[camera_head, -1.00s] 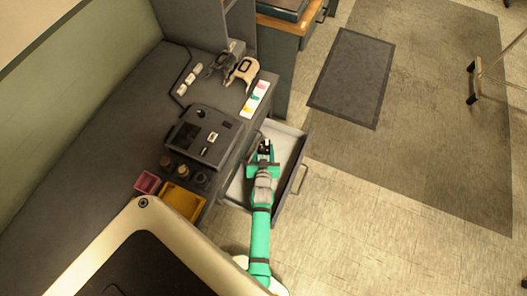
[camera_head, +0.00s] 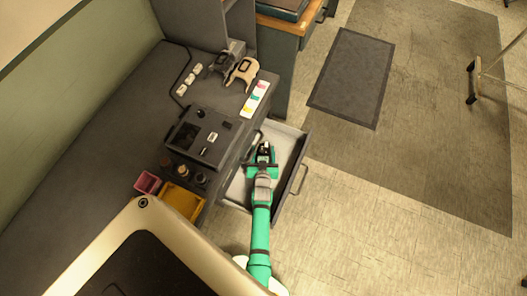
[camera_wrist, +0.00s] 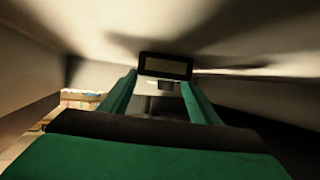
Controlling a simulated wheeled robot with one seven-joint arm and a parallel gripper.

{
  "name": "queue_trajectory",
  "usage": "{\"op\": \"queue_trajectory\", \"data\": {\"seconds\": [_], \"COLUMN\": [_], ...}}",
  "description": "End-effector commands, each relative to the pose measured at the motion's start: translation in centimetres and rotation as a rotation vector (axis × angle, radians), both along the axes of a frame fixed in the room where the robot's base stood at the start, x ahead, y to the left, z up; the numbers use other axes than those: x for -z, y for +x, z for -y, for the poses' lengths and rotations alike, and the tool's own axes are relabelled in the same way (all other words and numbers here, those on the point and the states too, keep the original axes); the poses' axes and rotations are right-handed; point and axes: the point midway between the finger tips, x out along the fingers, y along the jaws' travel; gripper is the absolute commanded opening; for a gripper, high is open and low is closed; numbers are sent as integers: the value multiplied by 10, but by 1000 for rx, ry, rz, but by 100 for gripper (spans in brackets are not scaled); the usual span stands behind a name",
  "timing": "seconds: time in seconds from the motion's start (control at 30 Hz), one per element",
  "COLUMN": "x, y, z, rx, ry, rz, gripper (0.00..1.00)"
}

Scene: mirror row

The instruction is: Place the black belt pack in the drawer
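The black belt pack (camera_wrist: 165,66) shows in the wrist view as a small dark box with a pale panel, right at the tips of my gripper's green fingers. My gripper (camera_wrist: 160,80) has a clear gap between its fingers. I cannot tell whether the fingertips press on the pack or stand just apart from it. In the head view my gripper (camera_head: 265,150) is over the open drawer (camera_head: 292,143), with a small dark shape at its tips. Light drawer walls rise around the gripper in the wrist view. The pack's underside is hidden.
The drawer is pulled out from the grey desk (camera_head: 110,135). A dark console (camera_head: 203,135), two headset-like items (camera_head: 243,71), a yellow tray (camera_head: 182,202) and a pink box (camera_head: 147,182) are on the desk. The floor (camera_head: 370,220) right of the drawer is clear.

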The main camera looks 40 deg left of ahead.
Motion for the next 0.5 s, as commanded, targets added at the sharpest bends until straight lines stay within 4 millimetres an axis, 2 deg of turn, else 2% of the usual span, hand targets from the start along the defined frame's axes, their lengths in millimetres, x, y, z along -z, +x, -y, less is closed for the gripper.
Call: {"op": "queue_trajectory", "data": {"seconds": [0.37, 0.5], "x": [-3, -6], "y": [0, -11], "z": [1, 9], "rx": [1, 1], "ry": [1, -1], "rz": [0, -2], "gripper": [62, 62]}}
